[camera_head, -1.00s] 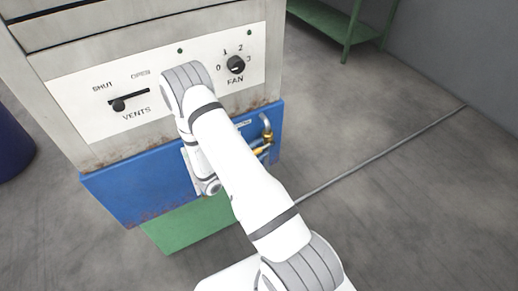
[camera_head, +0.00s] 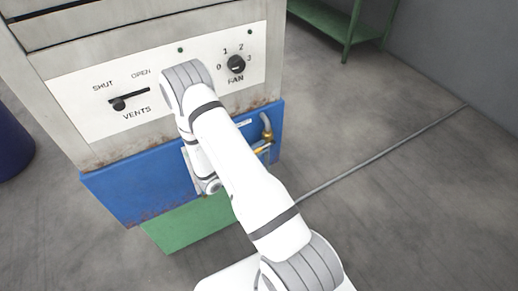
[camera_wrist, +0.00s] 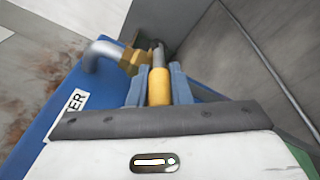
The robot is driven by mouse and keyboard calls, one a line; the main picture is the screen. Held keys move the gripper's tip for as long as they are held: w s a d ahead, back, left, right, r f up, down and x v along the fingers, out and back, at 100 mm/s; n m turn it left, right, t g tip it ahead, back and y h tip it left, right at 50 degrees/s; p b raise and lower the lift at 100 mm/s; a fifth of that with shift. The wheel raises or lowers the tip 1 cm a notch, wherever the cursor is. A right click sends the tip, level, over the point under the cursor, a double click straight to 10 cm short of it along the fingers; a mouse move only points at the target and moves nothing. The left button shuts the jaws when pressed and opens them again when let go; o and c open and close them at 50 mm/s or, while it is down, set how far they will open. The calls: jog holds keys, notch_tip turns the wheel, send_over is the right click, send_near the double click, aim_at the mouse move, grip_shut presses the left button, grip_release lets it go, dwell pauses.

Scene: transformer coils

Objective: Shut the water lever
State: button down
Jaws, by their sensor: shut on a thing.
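The water lever (camera_wrist: 159,86) has a yellow sleeve and a grey stem, and sits at a brass valve (camera_wrist: 132,61) on a bent grey pipe (camera_wrist: 101,53). My gripper (camera_wrist: 157,82) has its two blue-grey fingers on either side of the yellow sleeve and is shut on it. A white label ending in "TER" (camera_wrist: 70,112) is beside it on the blue panel. In the head view the pipe (camera_head: 267,125) and some brass show at the blue panel's right end.
The cabinet's white panel carries a vents slider (camera_head: 119,104) and a fan knob (camera_head: 236,64) above the blue panel (camera_head: 130,188). A green shelf (camera_head: 325,20) stands at the back. A thin pipe (camera_head: 390,148) runs along the floor. Open floor lies to the right.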

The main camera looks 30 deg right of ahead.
jog(key=shift+r+y+b, duration=0.35)
jog(key=shift+y, duration=0.35)
jog(key=c, duration=1.3)
grip_release()
jog(key=shift+a, duration=0.1)
jog(key=b+v, duration=0.1)
jog(key=v, duration=0.6)
jog(key=shift+a+r, duration=0.15)
jog(key=shift+a, duration=0.25)
